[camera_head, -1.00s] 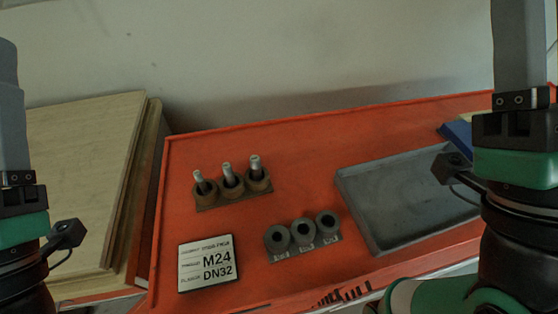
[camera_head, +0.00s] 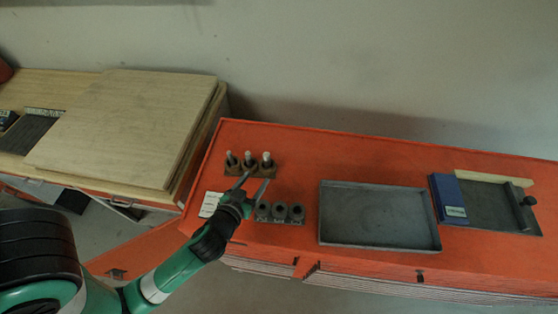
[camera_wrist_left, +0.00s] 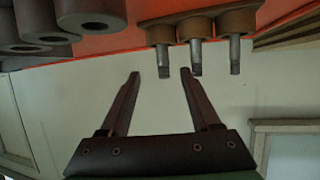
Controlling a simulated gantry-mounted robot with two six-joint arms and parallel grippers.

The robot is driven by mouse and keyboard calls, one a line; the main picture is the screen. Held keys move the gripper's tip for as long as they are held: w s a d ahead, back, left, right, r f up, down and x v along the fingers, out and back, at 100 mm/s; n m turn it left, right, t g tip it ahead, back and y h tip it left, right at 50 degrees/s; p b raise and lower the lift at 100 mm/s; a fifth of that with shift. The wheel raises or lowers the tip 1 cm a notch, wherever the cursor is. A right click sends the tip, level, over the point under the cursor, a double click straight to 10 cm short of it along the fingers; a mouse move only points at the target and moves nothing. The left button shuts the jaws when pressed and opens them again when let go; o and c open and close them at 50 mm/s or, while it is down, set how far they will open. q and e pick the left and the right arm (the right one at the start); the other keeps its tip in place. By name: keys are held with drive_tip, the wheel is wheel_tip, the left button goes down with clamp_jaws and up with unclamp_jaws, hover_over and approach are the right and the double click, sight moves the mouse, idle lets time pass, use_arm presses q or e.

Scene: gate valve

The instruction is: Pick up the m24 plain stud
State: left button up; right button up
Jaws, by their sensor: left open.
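Three grey studs stand upright in brown round holders on a small rack (camera_head: 250,172) on the orange bench: a left stud (camera_head: 230,158), a middle stud (camera_head: 249,156) and a right stud (camera_head: 266,158). I cannot tell which is the M24 plain stud. My left gripper (camera_head: 254,184) is open and empty, just in front of the rack. In the left wrist view, where the scene appears upside down, the studs (camera_wrist_left: 196,57) hang beyond the fingertips (camera_wrist_left: 160,73), apart from them. My right gripper is not in view.
Several grey hollow cylinders (camera_head: 280,212) sit right of my left gripper. A white placard (camera_head: 209,204) lies left of it, partly hidden. A grey tray (camera_head: 378,243) stands to the right. A blue box (camera_head: 447,200) is farther right. A wooden board (camera_head: 130,125) lies on the left bench.

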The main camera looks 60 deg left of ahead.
sight(265, 163)
use_arm(q)
drive_tip(key=x, duration=0.5)
drive_tip(key=shift+w+a, duration=0.25)
drive_tip(key=x, duration=0.5)
drive_tip(key=shift+a, duration=0.25)
drive_tip(key=shift+r, duration=0.1)
clamp_jaws()
